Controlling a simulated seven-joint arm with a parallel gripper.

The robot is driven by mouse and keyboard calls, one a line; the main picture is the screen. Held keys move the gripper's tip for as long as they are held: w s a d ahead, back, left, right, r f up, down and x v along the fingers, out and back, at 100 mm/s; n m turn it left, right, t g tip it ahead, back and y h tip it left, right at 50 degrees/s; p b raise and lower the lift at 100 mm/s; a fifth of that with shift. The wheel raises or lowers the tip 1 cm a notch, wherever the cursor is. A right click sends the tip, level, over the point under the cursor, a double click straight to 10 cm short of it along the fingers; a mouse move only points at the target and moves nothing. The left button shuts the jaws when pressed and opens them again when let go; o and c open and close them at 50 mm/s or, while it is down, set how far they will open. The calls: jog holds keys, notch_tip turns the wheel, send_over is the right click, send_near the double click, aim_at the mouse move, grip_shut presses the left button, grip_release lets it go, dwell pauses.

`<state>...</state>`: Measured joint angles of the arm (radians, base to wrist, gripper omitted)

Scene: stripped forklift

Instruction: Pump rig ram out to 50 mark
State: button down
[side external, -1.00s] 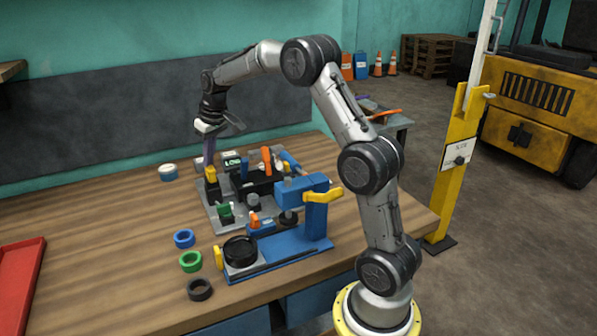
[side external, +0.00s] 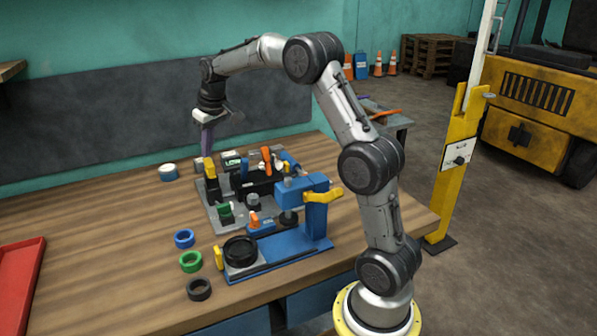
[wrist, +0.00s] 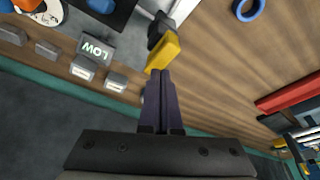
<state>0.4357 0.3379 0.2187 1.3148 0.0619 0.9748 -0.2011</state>
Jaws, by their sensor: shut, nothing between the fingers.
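The rig (side external: 215,222) is a grey plate carrying a black block, levers and a blue cylinder at its far right. My gripper (side external: 205,155) is shut and empty above the plate's far left corner, fingers pointing down. In the wrist view my gripper (wrist: 163,75) has its closed dark purple fingertips by a yellow-ended lever (wrist: 163,52); I cannot tell whether they touch. A small display (wrist: 95,48) reads LOW. In the side view the yellow part (side external: 210,170) stands just below the fingers. The ram's scale and 50 mark are not readable.
A blue press-like fixture (side external: 318,215) with a yellow handle stands in front of the rig. Blue (side external: 184,239), green (side external: 190,262) and black (side external: 199,289) rings lie front left. A red tray (side external: 20,280) is at the left edge. The wood left of the rig is mostly clear.

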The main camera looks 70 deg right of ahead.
aim_at(209, 162)
jog(key=shift+f, duration=0.15)
jog(key=shift+f, duration=1.8)
jog(key=shift+r, duration=2)
jog(key=shift+r, duration=0.1)
jog(key=shift+r, duration=2.4)
